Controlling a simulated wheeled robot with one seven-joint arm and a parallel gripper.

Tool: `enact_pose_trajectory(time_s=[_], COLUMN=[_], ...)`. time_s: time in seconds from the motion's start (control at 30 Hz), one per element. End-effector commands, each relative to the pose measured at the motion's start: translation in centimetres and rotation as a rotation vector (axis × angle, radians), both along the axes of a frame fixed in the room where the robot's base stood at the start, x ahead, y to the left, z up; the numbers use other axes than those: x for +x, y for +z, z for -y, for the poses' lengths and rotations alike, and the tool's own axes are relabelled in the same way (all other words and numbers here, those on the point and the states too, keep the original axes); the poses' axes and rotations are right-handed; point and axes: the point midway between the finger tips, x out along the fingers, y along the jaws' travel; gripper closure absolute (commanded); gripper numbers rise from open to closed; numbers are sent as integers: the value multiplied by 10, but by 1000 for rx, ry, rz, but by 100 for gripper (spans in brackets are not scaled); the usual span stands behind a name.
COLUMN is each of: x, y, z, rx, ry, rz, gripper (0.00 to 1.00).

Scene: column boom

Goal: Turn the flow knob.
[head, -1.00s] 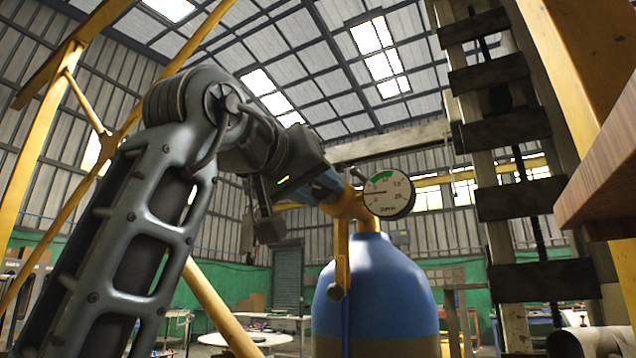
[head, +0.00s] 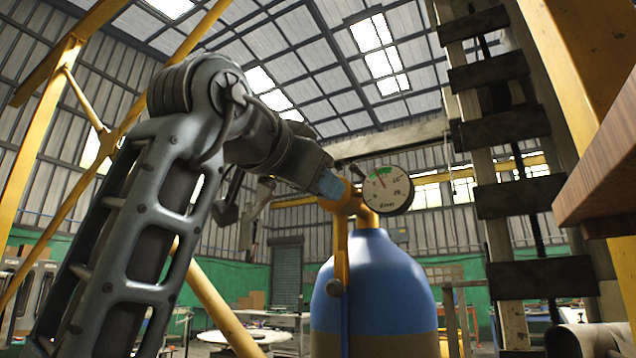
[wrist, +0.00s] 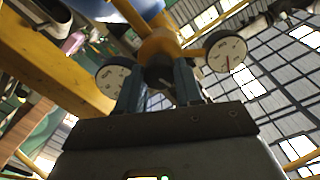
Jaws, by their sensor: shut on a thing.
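The flow knob (wrist: 159,76) shows as a dark round end between my two blue fingers in the wrist view. My gripper (wrist: 160,88) is shut on it. In the head view my gripper (head: 332,185) meets the brass regulator (head: 350,206) from the left, and its fingers hide the knob. The regulator sits on top of a blue cylinder (head: 372,285). A round dial (head: 388,190) is on the regulator's right side; its red needle points up and left, close to the green band. The wrist view shows two dials, one on the right (wrist: 225,52) and one on the left (wrist: 115,76).
A yellow lever-like bar (head: 341,262) hangs down in front of the cylinder. A ladder-like column (head: 505,150) and a brown board edge (head: 600,185) stand to the right. Yellow beams (head: 45,150) are at the left.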

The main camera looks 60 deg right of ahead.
Motion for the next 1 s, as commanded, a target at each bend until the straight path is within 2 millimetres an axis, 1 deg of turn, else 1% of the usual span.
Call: enact_pose_trajectory(time_s=[0.3,0.77,0.8,1.0], x=[0,0,0,0], y=[-1,-1,-1,0], z=[0,0,0,0], rx=[4,4,4,4], ry=[0,-1,0,0], rz=[87,97,97,96], gripper=[95,95,61,41])
